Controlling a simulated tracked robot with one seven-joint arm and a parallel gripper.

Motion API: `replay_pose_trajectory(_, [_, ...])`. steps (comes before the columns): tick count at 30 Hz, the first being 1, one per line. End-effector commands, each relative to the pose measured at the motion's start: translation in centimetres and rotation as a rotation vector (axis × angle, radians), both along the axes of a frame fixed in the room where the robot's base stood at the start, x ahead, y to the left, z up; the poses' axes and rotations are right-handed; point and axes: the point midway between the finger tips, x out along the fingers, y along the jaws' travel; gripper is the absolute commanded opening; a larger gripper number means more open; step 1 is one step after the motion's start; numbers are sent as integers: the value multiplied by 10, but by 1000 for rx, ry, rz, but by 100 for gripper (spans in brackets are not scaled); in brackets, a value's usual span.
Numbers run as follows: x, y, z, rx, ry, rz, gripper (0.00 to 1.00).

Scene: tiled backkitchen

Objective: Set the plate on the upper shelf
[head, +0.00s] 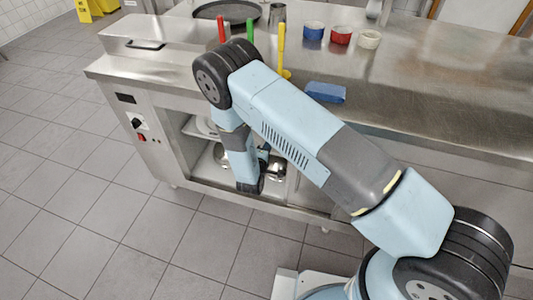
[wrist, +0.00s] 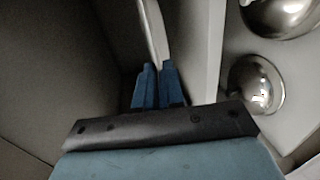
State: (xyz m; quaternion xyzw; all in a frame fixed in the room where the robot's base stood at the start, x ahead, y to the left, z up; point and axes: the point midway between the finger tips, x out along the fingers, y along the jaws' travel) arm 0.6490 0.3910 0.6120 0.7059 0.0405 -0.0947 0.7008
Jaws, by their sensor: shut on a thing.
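My gripper (wrist: 158,72) shows in the wrist view with its two blue fingers close together. They are shut on a thin pale plate (wrist: 152,25), seen nearly edge-on and running up out of the picture. In the head view my arm reaches down to the open front of the steel counter, and its links hide the gripper. The upper shelf (head: 190,128) shows in part left of my arm. A pale round thing (head: 206,126) is at that shelf; I cannot tell whether it is the held plate. A pale shelf panel (wrist: 210,60) runs close to the right of the plate.
Shiny steel bowls (wrist: 256,86) (head: 277,168) stand on the lower shelf.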

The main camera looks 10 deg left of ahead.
Motion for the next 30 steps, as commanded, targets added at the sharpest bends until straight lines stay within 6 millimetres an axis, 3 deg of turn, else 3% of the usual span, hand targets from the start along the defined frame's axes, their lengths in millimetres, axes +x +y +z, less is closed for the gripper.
replay_pose_trajectory(7, [2,-1,-11,0,-3,-2,0])
replay_pose_trajectory(15, [2,-1,-42,1,-3,-2,0])
replay_pose_trajectory(23, [1,-1,-45,1,-3,-2,0])
replay_pose_trajectory(24, [1,-1,-46,2,0,-2,12])
replay_pose_trajectory(30, [1,-1,-46,2,0,-2,31])
